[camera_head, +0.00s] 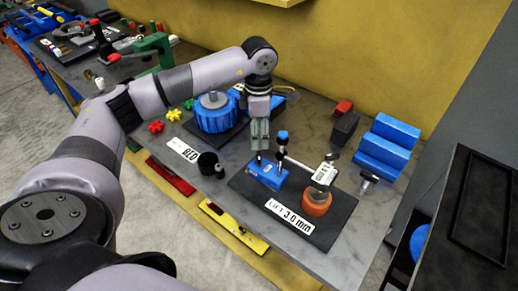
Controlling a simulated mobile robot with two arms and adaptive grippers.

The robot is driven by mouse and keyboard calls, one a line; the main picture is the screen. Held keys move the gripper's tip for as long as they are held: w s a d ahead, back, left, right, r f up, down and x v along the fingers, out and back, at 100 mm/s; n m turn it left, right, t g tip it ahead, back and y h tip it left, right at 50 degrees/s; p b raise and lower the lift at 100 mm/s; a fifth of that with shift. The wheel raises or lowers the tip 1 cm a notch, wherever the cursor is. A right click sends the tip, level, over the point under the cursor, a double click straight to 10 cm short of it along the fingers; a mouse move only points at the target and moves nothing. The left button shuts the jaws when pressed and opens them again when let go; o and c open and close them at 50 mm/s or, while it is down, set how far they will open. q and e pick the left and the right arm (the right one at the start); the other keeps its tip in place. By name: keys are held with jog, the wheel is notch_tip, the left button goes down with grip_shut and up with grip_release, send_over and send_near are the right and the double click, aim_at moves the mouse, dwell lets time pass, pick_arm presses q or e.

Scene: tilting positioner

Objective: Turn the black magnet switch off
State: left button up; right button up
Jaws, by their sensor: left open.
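A blue magnet base block (269,175) with a small white label stands on a dark plate (240,185). The black magnet switch cannot be made out clearly near the fingertips. My right gripper is not in view.
A label reading "LIFT 3.0 mm" (290,215) lies on the plate's front. A black cup (210,164) stands left of it. A blue ribbed round part (214,113) is behind left, a blue stepped block (388,145) at right. Some bare table lies between.

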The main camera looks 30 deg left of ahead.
aim_at(259, 155)
pick_arm(q)
notch_tip(259, 155, down, 8)
jog(key=shift+r+p, duration=0.2)
jog(key=shift+p, duration=0.75)
jog(key=shift+f, duration=0.55)
jog(key=c, duration=1.2)
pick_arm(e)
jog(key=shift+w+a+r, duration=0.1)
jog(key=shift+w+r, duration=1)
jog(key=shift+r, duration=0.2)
